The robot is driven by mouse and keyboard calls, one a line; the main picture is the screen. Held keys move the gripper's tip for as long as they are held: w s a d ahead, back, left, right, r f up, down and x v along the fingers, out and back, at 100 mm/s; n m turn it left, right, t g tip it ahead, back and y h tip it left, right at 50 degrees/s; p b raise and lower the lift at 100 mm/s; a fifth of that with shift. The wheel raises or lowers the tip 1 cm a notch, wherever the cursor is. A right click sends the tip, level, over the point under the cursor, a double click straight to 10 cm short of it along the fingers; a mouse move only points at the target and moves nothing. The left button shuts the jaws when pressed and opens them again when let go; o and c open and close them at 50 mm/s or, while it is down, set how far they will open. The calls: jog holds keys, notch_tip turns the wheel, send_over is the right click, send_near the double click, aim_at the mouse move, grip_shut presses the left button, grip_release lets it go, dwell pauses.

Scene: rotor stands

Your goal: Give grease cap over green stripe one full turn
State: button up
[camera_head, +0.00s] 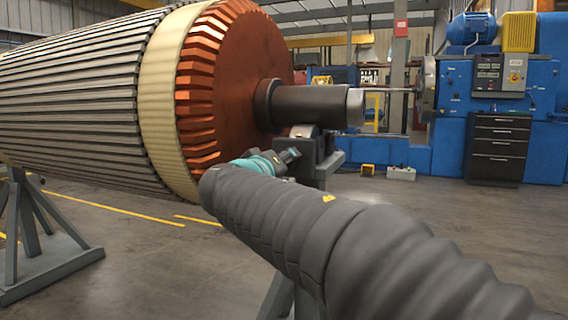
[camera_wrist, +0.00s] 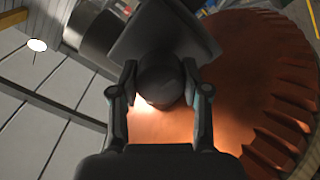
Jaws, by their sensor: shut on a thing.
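A dark round grease cap (camera_wrist: 160,80) sits between the two fingers of my gripper (camera_wrist: 158,88) in the wrist view. The fingers are shut on its sides. The cap is in front of a dark block (camera_wrist: 150,38), which hides what lies behind. In the head view my gripper (camera_head: 290,156) is small and partly hidden by my arm, close to the bearing support (camera_head: 318,150) under the rotor shaft (camera_head: 310,104). The cap cannot be made out there. No green stripe can be made out in either view.
The large rotor with copper end face (camera_head: 235,75) fills the upper left, beside my gripper. A grey stand (camera_head: 35,240) holds it at the left. A blue machine (camera_head: 450,110) and a black drawer cabinet (camera_head: 498,150) stand behind. Floor at the right is open.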

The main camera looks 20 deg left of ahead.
jog(key=m, duration=2.3)
jog(key=shift+m, duration=0.4)
dwell(0.3)
jog(key=o, duration=1.1)
jog(key=shift+o, duration=0.2)
